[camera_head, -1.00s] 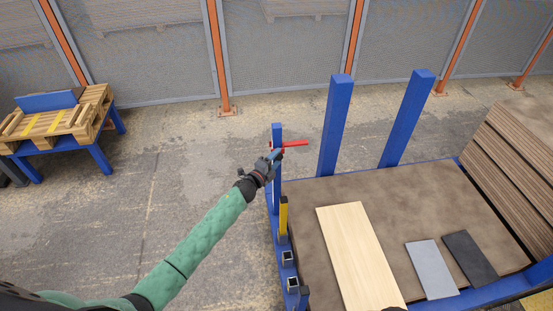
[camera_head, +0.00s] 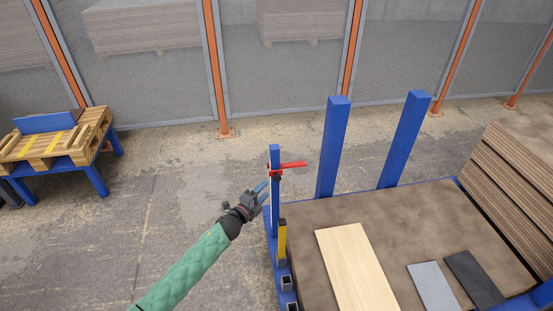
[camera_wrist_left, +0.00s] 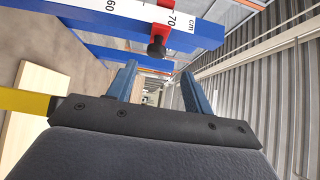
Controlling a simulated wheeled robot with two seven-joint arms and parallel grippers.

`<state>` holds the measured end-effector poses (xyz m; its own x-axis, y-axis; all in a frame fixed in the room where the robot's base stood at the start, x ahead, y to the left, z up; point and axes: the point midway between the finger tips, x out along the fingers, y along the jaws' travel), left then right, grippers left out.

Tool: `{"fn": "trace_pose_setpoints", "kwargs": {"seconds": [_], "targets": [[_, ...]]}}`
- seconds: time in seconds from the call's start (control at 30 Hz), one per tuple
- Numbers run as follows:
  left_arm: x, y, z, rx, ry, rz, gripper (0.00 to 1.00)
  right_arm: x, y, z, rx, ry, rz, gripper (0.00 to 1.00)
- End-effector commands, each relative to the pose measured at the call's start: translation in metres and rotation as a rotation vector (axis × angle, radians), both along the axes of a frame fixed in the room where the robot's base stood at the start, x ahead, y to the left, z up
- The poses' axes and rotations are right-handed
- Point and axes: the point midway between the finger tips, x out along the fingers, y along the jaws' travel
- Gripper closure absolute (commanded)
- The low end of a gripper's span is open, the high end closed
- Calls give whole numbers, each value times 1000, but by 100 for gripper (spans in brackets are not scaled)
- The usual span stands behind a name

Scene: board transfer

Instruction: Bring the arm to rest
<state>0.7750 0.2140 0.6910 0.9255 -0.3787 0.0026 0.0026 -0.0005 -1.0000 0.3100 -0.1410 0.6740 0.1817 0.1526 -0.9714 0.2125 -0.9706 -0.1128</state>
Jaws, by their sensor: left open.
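My left arm, in a green sleeve, comes in from the bottom left in the head view. Its left gripper (camera_head: 262,193) is beside the blue post with a red clamp (camera_head: 290,165), a little left of and below the clamp. In the left wrist view the two blue fingers (camera_wrist_left: 160,88) stand apart with nothing between them. There the blue bar with a centimetre scale (camera_wrist_left: 130,20) crosses beyond the fingers, with the red stop and its dark knob (camera_wrist_left: 157,46) on it. My right gripper is not in view.
The blue-framed table (camera_head: 300,210) carries a pale board (camera_head: 352,265), a grey board (camera_head: 433,287) and a dark board (camera_head: 473,278). Two blue posts (camera_head: 333,150) rise at its back. A board stack (camera_head: 515,180) stands right, a pallet table (camera_head: 60,145) left. Floor left of the arm is clear.

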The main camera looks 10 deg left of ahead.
Motion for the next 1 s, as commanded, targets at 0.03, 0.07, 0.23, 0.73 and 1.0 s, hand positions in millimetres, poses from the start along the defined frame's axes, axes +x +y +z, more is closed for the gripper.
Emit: {"fn": "trace_pose_setpoints", "kwargs": {"seconds": [0.03,0.07,0.23,0.73,1.0], "targets": [[0,0,0,0,0,0,49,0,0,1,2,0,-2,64],[0,0,0,0,0,0,49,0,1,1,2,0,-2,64],[2,5,-2,-29,25,27,49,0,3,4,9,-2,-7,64],[-2,78,6,-391,347,596,49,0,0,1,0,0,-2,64],[-65,60,31,-681,613,851,49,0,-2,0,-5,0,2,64]]}}
